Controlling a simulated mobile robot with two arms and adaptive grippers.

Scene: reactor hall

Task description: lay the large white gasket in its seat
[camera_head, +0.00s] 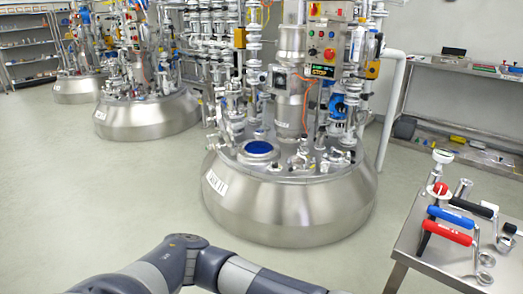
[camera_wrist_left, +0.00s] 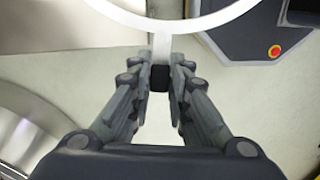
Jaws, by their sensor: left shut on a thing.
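The large white gasket (camera_wrist_left: 215,24) shows at the top of the left wrist view as part of a flat ring with a short tab. My left gripper (camera_wrist_left: 161,75) is shut on that tab, and the ring extends beyond the fingertips. The far part of the ring is cut off by the picture edge. In the head view my left arm crosses the bottom, but its gripper and the gasket are out of frame. The nearest steel reactor (camera_head: 285,215) has a round port with a blue inside (camera_head: 258,149) on its top. I cannot tell whether this port is the seat. My right gripper is not in view.
A steel table (camera_head: 428,262) at the right holds blue-, red- and black-handled tools. Pipes, valves and a control box (camera_head: 322,48) crowd the reactor's top. Further reactors (camera_head: 148,117) stand back left. Floor (camera_head: 90,200) at left is clear.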

